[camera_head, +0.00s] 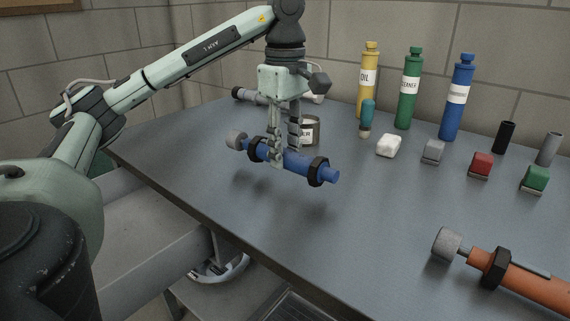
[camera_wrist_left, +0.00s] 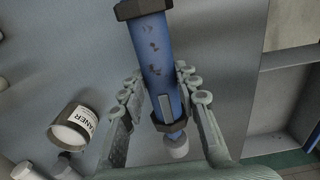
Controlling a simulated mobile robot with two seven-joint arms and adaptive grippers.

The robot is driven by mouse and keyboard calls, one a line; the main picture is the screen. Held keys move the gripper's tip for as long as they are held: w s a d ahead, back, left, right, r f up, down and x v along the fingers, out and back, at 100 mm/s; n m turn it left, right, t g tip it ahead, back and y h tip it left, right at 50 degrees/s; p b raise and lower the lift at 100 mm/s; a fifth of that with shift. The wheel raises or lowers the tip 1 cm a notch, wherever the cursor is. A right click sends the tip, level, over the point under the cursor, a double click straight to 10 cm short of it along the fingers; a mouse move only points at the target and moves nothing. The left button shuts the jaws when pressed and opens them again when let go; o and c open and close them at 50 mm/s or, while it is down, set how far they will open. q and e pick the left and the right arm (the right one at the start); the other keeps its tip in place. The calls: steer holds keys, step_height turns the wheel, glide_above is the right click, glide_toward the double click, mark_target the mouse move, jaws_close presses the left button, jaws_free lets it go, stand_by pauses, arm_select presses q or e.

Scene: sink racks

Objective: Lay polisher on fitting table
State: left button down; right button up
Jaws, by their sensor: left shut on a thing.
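A blue cylindrical tool (camera_head: 300,163), likely the polisher, has black collars and a grey round head at its left end. My left gripper (camera_head: 284,155) points down and is shut on the middle of its body. The tool lies roughly level above the grey-blue table (camera_head: 345,225), apart from it, with a soft shadow below. In the left wrist view, the blue tool (camera_wrist_left: 158,65) runs between the two fingers of my gripper (camera_wrist_left: 160,100), its grey head toward the bottom. My right gripper is out of view.
A similar orange tool (camera_head: 530,283) lies at the front right. Yellow (camera_head: 368,85), green (camera_head: 408,95) and blue (camera_head: 457,105) bottles stand at the back, with several small blocks before them. A labelled can (camera_head: 311,130) stands just behind the held tool. The table's middle is clear.

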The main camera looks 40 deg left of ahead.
mark_target(286, 149)
arm_select(q)
steer(key=shift+f, duration=1.2)
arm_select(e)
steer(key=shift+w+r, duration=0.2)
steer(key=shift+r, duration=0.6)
arm_select(q)
steer(key=shift+f, duration=0.1)
steer(key=c, duration=1.1)
jaws_free()
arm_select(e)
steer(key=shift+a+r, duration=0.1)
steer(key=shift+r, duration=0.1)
arm_select(q)
step_height(286, 149, up, 8)
steer(key=shift+f+p, duration=0.15)
steer(key=shift+p, duration=0.9)
steer(key=shift+r, duration=2.25)
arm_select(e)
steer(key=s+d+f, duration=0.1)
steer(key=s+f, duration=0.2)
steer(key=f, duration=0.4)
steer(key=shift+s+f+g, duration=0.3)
